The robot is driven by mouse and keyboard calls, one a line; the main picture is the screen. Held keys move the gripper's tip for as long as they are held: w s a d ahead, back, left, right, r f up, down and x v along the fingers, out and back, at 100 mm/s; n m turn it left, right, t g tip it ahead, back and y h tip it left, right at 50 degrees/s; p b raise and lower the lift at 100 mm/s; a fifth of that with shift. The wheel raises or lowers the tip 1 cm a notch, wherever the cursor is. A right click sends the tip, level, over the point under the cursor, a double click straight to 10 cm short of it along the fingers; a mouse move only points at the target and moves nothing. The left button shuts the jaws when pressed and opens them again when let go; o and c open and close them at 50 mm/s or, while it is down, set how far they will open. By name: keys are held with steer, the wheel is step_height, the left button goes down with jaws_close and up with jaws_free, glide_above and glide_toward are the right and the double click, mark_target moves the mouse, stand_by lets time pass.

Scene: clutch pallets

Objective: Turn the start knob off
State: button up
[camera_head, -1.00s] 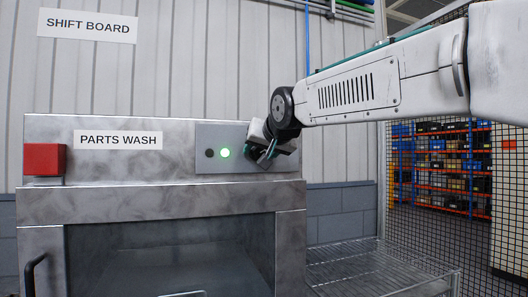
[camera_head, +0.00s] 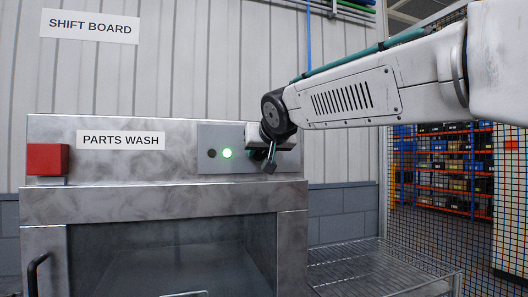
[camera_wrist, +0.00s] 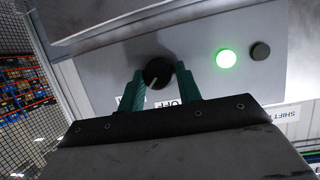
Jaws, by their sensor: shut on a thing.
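The start knob (camera_wrist: 157,73) is a round black knob with a pale pointer line, on a grey control panel (camera_wrist: 200,30). In the wrist view my gripper (camera_wrist: 158,80) has its two green fingers on either side of the knob, shut on it. A label reading OFF (camera_wrist: 176,104) shows partly below the knob, and another label beside it is mostly hidden by a finger. A green lamp (camera_wrist: 226,58) is lit on the panel. In the head view my gripper (camera_head: 269,158) covers the knob at the panel's right end.
The panel sits on a metal PARTS WASH machine (camera_head: 160,200). A small dark button (camera_head: 211,153) is beside the lit lamp. A red box (camera_head: 47,158) is at the machine's left end. A wire rack (camera_head: 375,265) and mesh fence (camera_head: 430,200) stand to the right.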

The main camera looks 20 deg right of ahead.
steer(key=n+h, duration=0.2)
steer(key=n, duration=0.1)
steer(key=shift+f+n+h, duration=0.15)
steer(key=shift+n+h, duration=0.15)
steer(key=shift+n, duration=0.1)
steer(key=shift+n+t+h, duration=0.5)
steer(key=shift+n+h, duration=0.3)
steer(key=shift+n, duration=0.5)
steer(key=o, duration=0.9)
steer(key=shift+d, duration=0.2)
steer(key=shift+a, duration=0.2)
